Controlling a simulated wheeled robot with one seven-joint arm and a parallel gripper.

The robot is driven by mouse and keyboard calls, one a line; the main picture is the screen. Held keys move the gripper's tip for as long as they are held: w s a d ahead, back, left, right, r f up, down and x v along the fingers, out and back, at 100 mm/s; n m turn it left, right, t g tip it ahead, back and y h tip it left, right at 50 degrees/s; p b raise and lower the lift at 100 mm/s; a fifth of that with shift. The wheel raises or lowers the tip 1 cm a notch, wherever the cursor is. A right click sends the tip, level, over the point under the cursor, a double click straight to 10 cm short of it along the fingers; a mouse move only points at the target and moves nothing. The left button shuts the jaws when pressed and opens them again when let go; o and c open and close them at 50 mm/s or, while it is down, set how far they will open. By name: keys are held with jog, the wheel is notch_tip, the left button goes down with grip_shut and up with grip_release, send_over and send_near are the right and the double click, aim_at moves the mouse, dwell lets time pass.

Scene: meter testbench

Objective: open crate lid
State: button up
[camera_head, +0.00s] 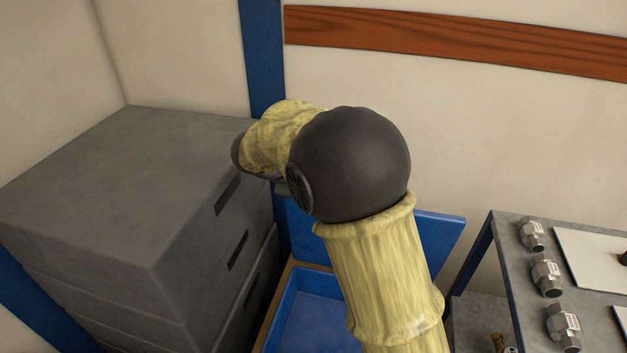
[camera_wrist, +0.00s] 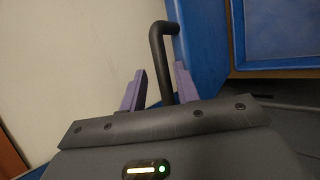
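The blue crate (camera_head: 308,312) is low at the centre, partly behind my arm, with part of its inside showing. Its blue lid (camera_head: 446,236) stands raised at the back, tilted, with its middle hidden by my arm. In the wrist view the lid seems to be the blue panel (camera_wrist: 203,45), with a dark bent handle (camera_wrist: 160,62) on its left. My gripper (camera_wrist: 158,82) has two purple fingers apart, with the handle between them and gaps visible beside it. Contact with the handle cannot be seen. In the head view the fingers are hidden behind my arm.
A stack of grey cases (camera_head: 130,190) stands close on the left. A metal table (camera_head: 505,265) with several metal fittings (camera_head: 546,275) is at the right. A wall with a wooden strip (camera_head: 470,38) and a blue post (camera_head: 263,60) is behind.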

jog(key=shift+s+d+f, duration=0.15)
jog(key=shift+d+f, duration=0.05)
jog(key=shift+f, duration=0.1)
jog(key=b+v, duration=0.5)
jog(key=v, duration=1.2)
jog(key=shift+a+r, duration=0.3)
jog(key=shift+a, duration=0.15)
jog(key=d+f+m+g+y+b, duration=0.1)
jog(key=d+f+m+g+b, duration=0.1)
jog(key=d+f, duration=0.6)
jog(key=s+d+f+m+y+b, duration=0.1)
jog(key=s+d+f+m+y, duration=0.1)
jog(key=f, duration=0.6)
jog(key=s+d+f+m+g+y+b, duration=0.1)
jog(key=s+d+f+m+b, duration=0.1)
jog(key=s+d+f+m, duration=0.3)
jog(key=s+d+f+m+y+b, duration=0.1)
jog(key=s+d+f+m+y, duration=0.1)
jog(key=s+d+f+m, duration=0.2)
jog(key=s+d+f, duration=0.3)
jog(key=d+f, duration=0.1)
jog(key=f, duration=0.4)
jog(key=shift+y, duration=0.3)
jog(key=shift+s, duration=0.15)
grip_shut()
jog(key=shift+a, duration=0.1)
